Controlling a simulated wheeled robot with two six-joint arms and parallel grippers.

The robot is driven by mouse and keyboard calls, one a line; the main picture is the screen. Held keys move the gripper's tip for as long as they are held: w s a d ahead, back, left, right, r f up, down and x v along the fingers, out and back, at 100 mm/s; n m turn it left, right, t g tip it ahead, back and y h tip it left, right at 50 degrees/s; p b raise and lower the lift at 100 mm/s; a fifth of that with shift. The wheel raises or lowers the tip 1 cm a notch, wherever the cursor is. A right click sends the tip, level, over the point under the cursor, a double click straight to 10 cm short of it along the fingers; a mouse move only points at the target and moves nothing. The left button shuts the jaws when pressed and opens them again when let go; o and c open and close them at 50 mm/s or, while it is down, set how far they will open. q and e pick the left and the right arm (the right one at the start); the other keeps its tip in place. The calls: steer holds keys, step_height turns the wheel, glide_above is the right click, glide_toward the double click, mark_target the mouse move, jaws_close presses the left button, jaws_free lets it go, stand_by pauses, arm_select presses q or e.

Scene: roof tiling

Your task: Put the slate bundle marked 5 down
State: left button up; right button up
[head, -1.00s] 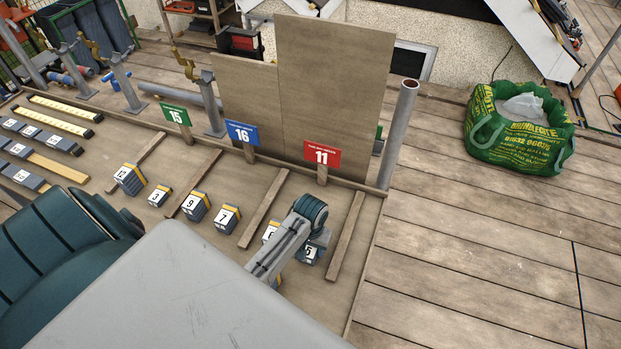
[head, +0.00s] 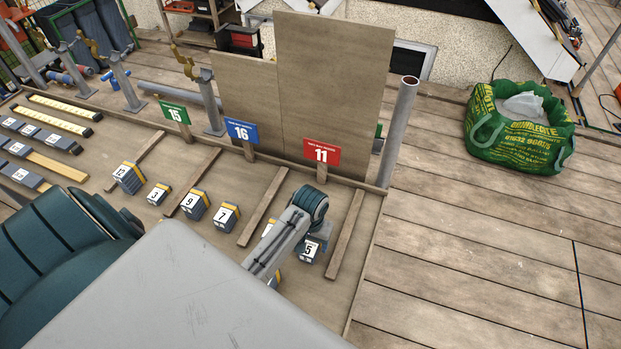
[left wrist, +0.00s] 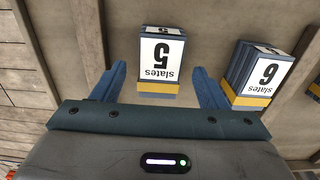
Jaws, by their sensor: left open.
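The slate bundle marked 5 (head: 309,251) stands on the board, in the bay below the red 11 sign (head: 322,153), partly hidden by my left arm in the head view. In the left wrist view the bundle (left wrist: 160,62) shows its white label and yellow band between the two blue fingers of my left gripper (left wrist: 162,85). The gripper is open, with a gap on each side of the bundle. In the head view the gripper's fingers are hidden behind its own wrist. The bundle marked 6 (left wrist: 258,75) stands just beside the right finger. My right gripper is not in view.
Bundles marked 7 (head: 227,215), 9 (head: 194,204), 3 (head: 159,194) and 12 (head: 128,177) stand in the bays to the left, divided by wooden battens (head: 263,207). A blue 16 sign (head: 242,131) and a green 15 sign (head: 174,113) stand behind.

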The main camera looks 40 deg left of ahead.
mark_target(311, 245)
arm_select(q)
step_height(311, 245, up, 9)
steer(key=b, duration=0.1)
steer(key=shift+r, duration=0.2)
stand_by(0.4)
